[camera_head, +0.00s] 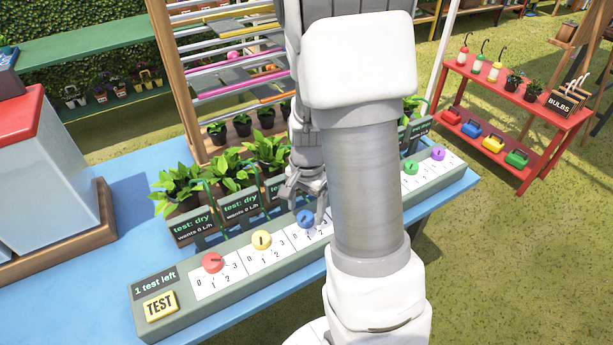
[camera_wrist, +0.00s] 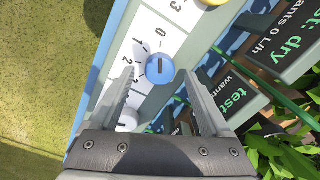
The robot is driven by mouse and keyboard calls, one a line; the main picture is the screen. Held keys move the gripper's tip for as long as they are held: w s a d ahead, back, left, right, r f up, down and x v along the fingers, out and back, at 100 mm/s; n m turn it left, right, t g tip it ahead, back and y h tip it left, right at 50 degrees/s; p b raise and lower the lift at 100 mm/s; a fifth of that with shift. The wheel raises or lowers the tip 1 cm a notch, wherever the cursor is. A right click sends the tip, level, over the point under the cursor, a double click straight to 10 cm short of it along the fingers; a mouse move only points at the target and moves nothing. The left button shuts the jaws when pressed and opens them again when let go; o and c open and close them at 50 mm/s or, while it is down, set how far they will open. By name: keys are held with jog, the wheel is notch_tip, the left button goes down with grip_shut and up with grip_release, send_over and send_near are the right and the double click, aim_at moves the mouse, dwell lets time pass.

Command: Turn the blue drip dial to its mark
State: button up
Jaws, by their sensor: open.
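The blue dial (camera_head: 305,217) sits on a long grey-green control panel (camera_head: 237,287), third from its left end. In the wrist view the round blue dial (camera_wrist: 160,68) has a short dark line, about upright in the picture; which end is the pointer is unclear. Numbers are printed around its left side, with 0 above it. My gripper (camera_head: 306,196) is open over the dial. In the wrist view my gripper (camera_wrist: 158,78) has one finger on each side of the dial, apparently not touching. The sign behind it is partly hidden.
A red dial (camera_head: 212,263) and a yellow dial (camera_head: 261,240) are to the left; green (camera_head: 410,167) and purple (camera_head: 438,154) dials are to the right. A yellow TEST button (camera_head: 160,305) is at the left end. Signs and potted plants (camera_head: 225,172) stand close behind the panel.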

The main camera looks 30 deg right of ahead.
aim_at(307, 217)
notch_tip(307, 217, up, 16)
jog(key=p, duration=0.2)
jog(key=shift+s+f+p, duration=0.15)
jog(key=shift+f+p, duration=0.05)
jog(key=shift+p, duration=0.2)
jog(key=s+a+r+n+t+p, duration=0.2)
jog(key=s+a+r+n+t, duration=0.3)
jog(key=s+a+r+n, duration=0.5)
notch_tip(307, 217, up, 3)
jog(key=shift+s+a+r+n, duration=0.2)
jog(key=shift+s+a+n, duration=0.15)
jog(key=shift+s+n, duration=0.85)
